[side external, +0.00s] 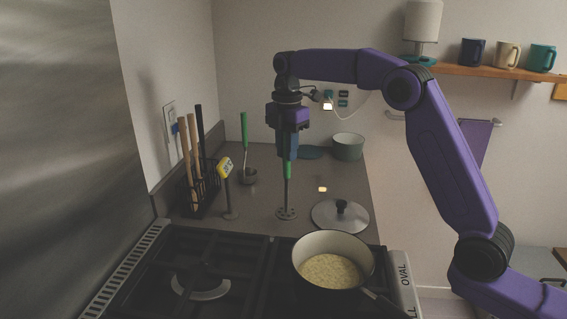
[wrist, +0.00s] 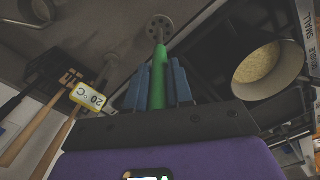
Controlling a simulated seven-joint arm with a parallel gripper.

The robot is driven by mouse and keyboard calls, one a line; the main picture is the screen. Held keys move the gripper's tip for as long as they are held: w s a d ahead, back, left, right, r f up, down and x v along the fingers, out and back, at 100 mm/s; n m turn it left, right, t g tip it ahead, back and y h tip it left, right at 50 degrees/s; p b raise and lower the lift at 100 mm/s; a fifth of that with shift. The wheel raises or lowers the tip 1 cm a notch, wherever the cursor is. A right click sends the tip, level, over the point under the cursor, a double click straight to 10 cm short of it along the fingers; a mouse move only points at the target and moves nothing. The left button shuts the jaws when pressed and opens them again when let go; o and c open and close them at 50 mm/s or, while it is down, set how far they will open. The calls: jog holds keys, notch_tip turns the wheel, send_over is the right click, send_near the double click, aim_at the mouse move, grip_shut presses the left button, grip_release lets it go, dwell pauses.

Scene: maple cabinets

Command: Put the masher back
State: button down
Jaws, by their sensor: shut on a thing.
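The masher has a green handle and a round perforated metal foot (side external: 287,213); in the wrist view its handle (wrist: 158,82) runs between the blue fingers to the foot at the top. My gripper (side external: 288,156) is shut on the masher's handle and holds it upright, foot down, over the counter behind the stove. I cannot tell whether the foot touches the counter. In the wrist view my gripper (wrist: 159,78) has one finger on each side of the handle. The upper handle is hidden by my gripper.
A black wire rack (side external: 208,187) with long-handled utensils stands left. A yellow thermometer (side external: 225,167) and a green-handled ladle (side external: 244,132) stand between it and the masher. A lid (side external: 325,218) lies right of the foot.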

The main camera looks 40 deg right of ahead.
jog(key=shift+w+f, duration=0.4)
jog(key=shift+f, duration=0.1)
jog(key=shift+w+a+f, duration=0.1)
jog(key=shift+w+f, duration=0.05)
jog(key=shift+f, duration=1.65)
jog(key=c, duration=1)
grip_release()
notch_tip(320, 180, up, 12)
